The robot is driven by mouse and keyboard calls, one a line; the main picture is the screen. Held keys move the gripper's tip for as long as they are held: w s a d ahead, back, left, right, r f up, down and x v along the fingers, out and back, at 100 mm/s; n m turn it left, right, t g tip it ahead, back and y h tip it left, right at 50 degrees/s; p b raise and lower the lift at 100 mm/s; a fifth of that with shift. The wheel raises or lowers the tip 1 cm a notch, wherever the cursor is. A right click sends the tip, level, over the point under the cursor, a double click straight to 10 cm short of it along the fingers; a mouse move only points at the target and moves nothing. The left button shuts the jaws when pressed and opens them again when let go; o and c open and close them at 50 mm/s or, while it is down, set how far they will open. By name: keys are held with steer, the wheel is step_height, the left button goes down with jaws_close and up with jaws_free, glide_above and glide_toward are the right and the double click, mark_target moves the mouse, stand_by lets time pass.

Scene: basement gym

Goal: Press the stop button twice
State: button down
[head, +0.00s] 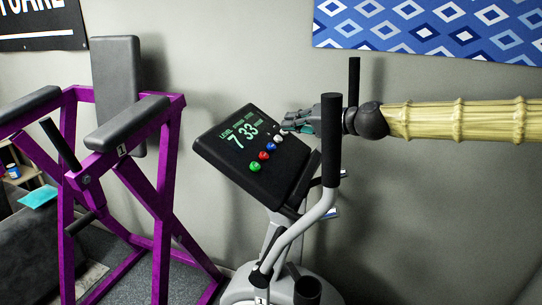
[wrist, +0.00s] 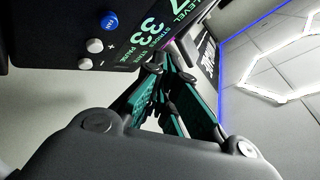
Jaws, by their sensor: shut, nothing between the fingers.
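The exercise bike's console (head: 243,175) is a tilted black panel with a lit display and a row of small round buttons. A red button (head: 264,156) sits between a green button (head: 255,167) and a blue button (head: 270,147); I cannot read which is labelled stop. White buttons (head: 277,138) follow towards my gripper (head: 288,125), which is shut and empty at the console's upper right edge. In the wrist view my gripper (wrist: 163,66) is close to the display's edge. The blue button (wrist: 109,22) shows there, while the red and green ones are out of view.
The bike's upright black handlebar grip (head: 331,140) stands just right of the console, in front of my wrist. A purple padded gym frame (head: 163,190) stands at the left. The wall behind is plain, with a blue patterned hanging (head: 430,28) above.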

mark_target(264, 155)
steer(key=shift+f, duration=0.1)
steer(key=a+f+b, duration=0.1)
steer(key=f, duration=0.1)
steer(key=a+f+b, duration=0.1)
steer(key=f, duration=0.1)
steer(key=w+a+f+b, duration=0.1)
steer(key=f, duration=0.1)
steer(key=shift+w+a+f+b, duration=0.1)
steer(key=shift+a+f+b, duration=0.1)
steer(key=shift+a+b, duration=0.1)
steer(key=shift+w+a+f+b, duration=0.15)
steer(key=shift+a+f+b, duration=0.25)
steer(key=shift+f, duration=0.05)
steer(key=shift+f, duration=0.1)
stand_by(1.1)
steer(key=shift+a+f+b, duration=0.1)
steer(key=shift+f+b, duration=0.05)
steer(key=shift+b, duration=0.25)
steer(key=shift+w+a+f, duration=0.1)
steer(key=shift+w+a, duration=0.05)
steer(key=shift+w, duration=0.1)
